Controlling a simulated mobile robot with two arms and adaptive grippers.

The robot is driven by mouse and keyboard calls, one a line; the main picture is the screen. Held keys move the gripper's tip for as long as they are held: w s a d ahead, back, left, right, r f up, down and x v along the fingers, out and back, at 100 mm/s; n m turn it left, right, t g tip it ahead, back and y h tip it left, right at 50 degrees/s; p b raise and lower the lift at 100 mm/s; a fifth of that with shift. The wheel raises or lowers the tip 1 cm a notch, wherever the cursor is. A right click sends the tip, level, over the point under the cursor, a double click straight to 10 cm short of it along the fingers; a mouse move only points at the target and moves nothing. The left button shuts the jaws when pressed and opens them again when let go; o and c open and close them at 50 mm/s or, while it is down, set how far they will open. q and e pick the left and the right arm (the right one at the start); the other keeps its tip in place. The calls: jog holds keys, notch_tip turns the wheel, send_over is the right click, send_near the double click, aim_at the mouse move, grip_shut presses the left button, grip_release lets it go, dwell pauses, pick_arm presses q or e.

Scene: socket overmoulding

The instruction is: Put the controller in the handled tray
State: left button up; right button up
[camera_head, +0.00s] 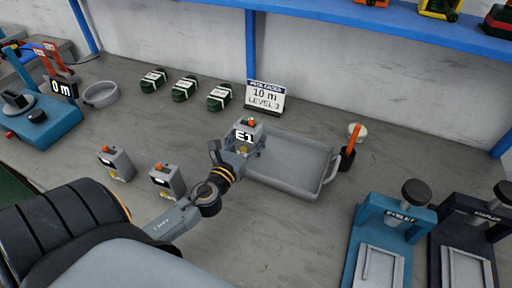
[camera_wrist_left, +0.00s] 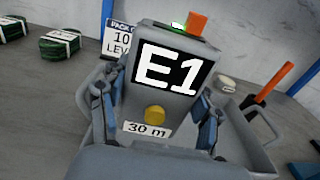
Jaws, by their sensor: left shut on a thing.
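The controller (camera_head: 247,134) is a grey box with an orange knob on top, a yellow button and a black label reading E1. In the left wrist view the controller (camera_wrist_left: 170,75) also shows a "30 m" label. My left gripper (camera_head: 238,148) is shut on it, with one finger on each side. It is upright over the left end of the handled tray. The handled tray (camera_head: 290,183) is grey, shallow and looks empty, with a handle at its right end. I cannot tell whether the controller touches the tray floor. My right gripper is not in view.
Two similar grey boxes (camera_head: 117,163) (camera_head: 168,181) stand to the left. A "10 m LEVEL 3" sign (camera_head: 264,97) stands behind the tray. A dark cup with an orange stick (camera_head: 349,157) is beside the handle. Blue (camera_head: 381,240) and black (camera_head: 465,245) stations stand at front right.

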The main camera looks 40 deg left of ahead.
pick_arm(q)
jog(key=shift+w+d+f+b, duration=0.2)
jog(key=shift+w+f+b, duration=0.1)
jog(key=shift+w+f, duration=0.85)
notch_tip(320, 180, down, 4)
jog(key=shift+w+d+r+b, duration=0.1)
jog(key=shift+w+b, duration=0.05)
jog(key=shift+b, duration=0.95)
jog(key=shift+f, duration=0.2)
jog(key=o, duration=1.2)
jog(key=shift+r, duration=0.1)
